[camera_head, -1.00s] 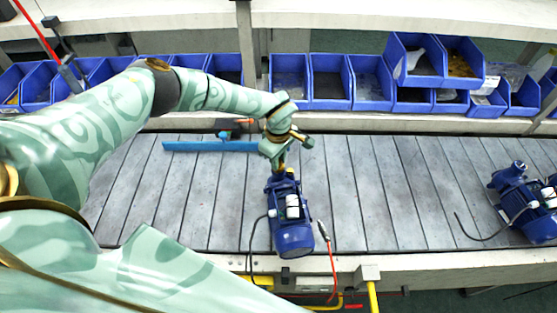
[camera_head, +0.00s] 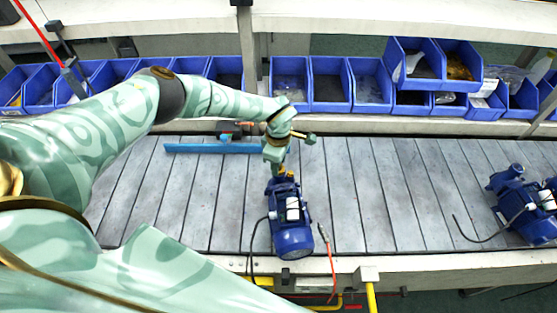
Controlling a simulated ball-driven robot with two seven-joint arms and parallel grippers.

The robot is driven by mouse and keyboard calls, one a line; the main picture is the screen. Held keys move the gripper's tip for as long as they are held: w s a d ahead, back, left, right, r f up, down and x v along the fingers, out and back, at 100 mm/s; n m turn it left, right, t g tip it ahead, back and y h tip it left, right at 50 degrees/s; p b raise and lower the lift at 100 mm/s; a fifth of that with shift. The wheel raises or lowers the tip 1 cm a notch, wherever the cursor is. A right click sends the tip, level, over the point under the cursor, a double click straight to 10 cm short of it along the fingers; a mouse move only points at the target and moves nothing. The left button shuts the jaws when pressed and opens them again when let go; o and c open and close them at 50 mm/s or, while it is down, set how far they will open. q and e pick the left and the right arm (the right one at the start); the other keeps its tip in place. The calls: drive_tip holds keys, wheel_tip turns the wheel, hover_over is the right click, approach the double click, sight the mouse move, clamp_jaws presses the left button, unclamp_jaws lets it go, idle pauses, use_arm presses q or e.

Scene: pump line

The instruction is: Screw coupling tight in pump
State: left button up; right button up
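A blue pump (camera_head: 291,230) stands on the slatted conveyor (camera_head: 350,200) in the middle of the view, with a white cylinder on its top and a black cable at its left. My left gripper (camera_head: 281,173) points down at the far end of this pump. Something brassy shows between the gripper and the pump, perhaps the coupling, but it is too small to tell. Whether the fingers are closed on it cannot be made out. My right gripper is not in view.
A second blue pump (camera_head: 524,205) with a cable stands at the right. A blue bar (camera_head: 212,148) lies along the conveyor's far edge. Blue bins (camera_head: 330,84) line the shelf behind. A red-tipped lead (camera_head: 329,262) hangs at the near edge. The conveyor between the pumps is clear.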

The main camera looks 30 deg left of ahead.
use_arm(q)
drive_tip(key=shift+r+n+p, duration=0.15)
drive_tip(key=shift+n+p, duration=0.5)
drive_tip(key=shift+n, duration=0.95)
drive_tip(key=shift+n+p, duration=0.65)
drive_tip(key=shift+n, duration=1.05)
